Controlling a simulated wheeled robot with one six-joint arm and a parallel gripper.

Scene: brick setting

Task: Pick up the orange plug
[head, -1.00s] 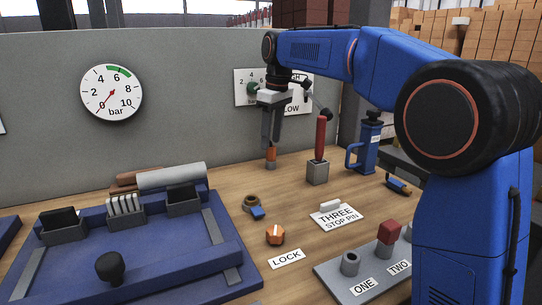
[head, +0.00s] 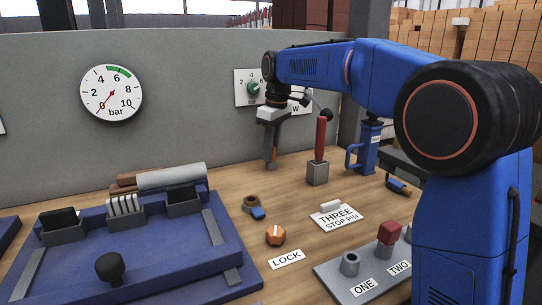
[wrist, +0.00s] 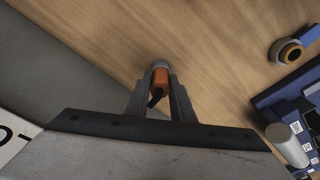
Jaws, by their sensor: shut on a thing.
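The orange plug (wrist: 160,79) shows in the wrist view between the two fingers of my gripper (wrist: 160,88), with a grey end beyond it and a dark part toward the palm. My gripper is shut on the plug. In the head view my gripper (head: 271,160) points down at the back of the wooden bench, near the grey panel. There the fingers hide most of the plug, and only a sliver of orange (head: 275,156) shows beside them.
A grey block with a red handle (head: 320,150) stands close to the right of my gripper. A blue bottle-like tool (head: 369,147) is farther right. A brown ring with a blue piece (head: 252,203) lies in front. The grey panel (head: 200,100) rises behind. A blue fixture (head: 165,250) fills the left.

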